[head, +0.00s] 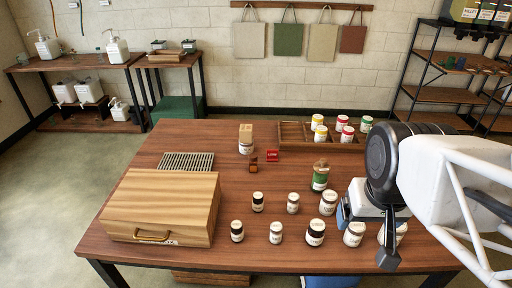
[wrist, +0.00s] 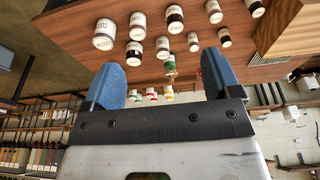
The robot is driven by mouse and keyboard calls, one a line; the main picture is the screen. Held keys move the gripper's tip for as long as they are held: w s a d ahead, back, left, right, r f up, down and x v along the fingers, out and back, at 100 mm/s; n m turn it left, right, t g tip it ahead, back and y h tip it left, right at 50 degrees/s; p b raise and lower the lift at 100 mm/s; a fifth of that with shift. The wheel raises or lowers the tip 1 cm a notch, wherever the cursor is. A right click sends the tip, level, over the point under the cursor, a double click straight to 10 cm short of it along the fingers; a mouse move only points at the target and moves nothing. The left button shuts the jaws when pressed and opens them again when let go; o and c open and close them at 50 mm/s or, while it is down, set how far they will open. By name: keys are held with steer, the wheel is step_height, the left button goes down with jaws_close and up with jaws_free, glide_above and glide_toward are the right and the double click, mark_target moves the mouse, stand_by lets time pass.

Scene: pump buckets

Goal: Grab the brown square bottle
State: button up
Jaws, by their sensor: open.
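I cannot tell for sure which thing is the brown square bottle. A small amber-brown piece (head: 254,163) stands mid-table beside a red block (head: 272,156). A jar with a square brown upper part (head: 246,138) stands behind it. A small dark brown bottle with a white label (head: 258,201) stands nearer the front. In the head view my gripper is at the table's right side, partly hidden by my arm, near the front jars. In the wrist view my gripper (wrist: 160,62) is open, its blue fingers apart with nothing held. A green bottle (wrist: 169,65) shows beyond, between the fingers.
Several labelled jars (head: 316,232) stand in rows at the front. A wooden case (head: 160,207) and a slatted grate (head: 186,162) are at left. A divided tray (head: 291,134) with coloured-lid jars is at the back. The table's (head: 210,261) left front edge is clear.

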steer(key=shift+c, duration=1.1)
steer(key=w+a+f+m+g+y, duration=0.1)
steer(key=w+a+f+m+y, duration=0.25)
steer(key=w, duration=0.65)
steer(key=w+a+f+m+g+y, duration=0.2)
steer(key=w+a, duration=0.2)
steer(key=w, duration=0.6)
steer(key=w+a+f+m+g+y, duration=0.1)
steer(key=w+a+f+m+y, duration=0.15)
steer(key=w, duration=0.75)
steer(key=m+t+y, duration=0.1)
steer(key=m+y, duration=0.5)
steer(key=m, duration=0.4)
glide_toward(253, 163)
steer(key=shift+w+a+f, duration=0.8)
steer(key=shift+a+f, duration=0.05)
steer(key=shift+a, duration=0.1)
